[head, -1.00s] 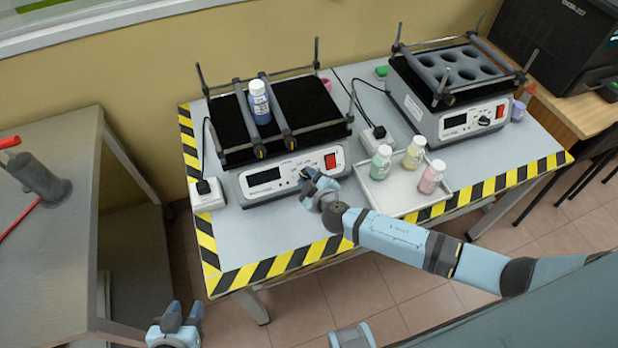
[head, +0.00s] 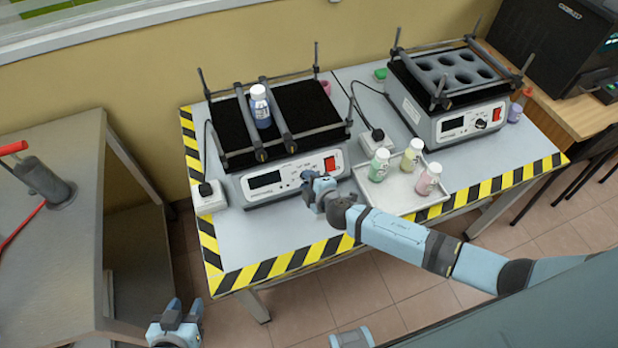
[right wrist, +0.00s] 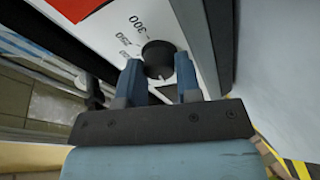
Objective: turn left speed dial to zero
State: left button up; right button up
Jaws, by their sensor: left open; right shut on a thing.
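The left shaker (head: 255,182) has a display and a red switch on its front panel. Its black speed dial (right wrist: 158,58) shows in the right wrist view, with printed numbers including 300 and 250 beside it and a small white mark at its lower edge. My right gripper (head: 312,180) is at that front panel, and its blue fingertips (right wrist: 158,84) are shut on the dial, one on each side. In the head view the gripper hides the dial. My left gripper (head: 180,312) is open and empty, low in front of the table, away from the shaker.
A blue-labelled bottle (head: 260,107) stands clamped on the left shaker. A white tray (head: 400,205) with three small bottles is right of my right gripper. A second shaker (head: 440,125) stands at the back right. A grey cabinet (head: 70,235) is at the left.

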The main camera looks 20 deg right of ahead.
jog(key=shift+r+n+p, duration=0.1)
jog(key=shift+n+p, duration=0.25)
jog(key=shift+n, duration=0.35)
jog(key=o, duration=0.9)
jog(key=shift+s, duration=0.1)
jog(key=v, duration=1.3)
jog(key=shift+s+d+r, duration=0.15)
jog(key=shift+r, duration=0.1)
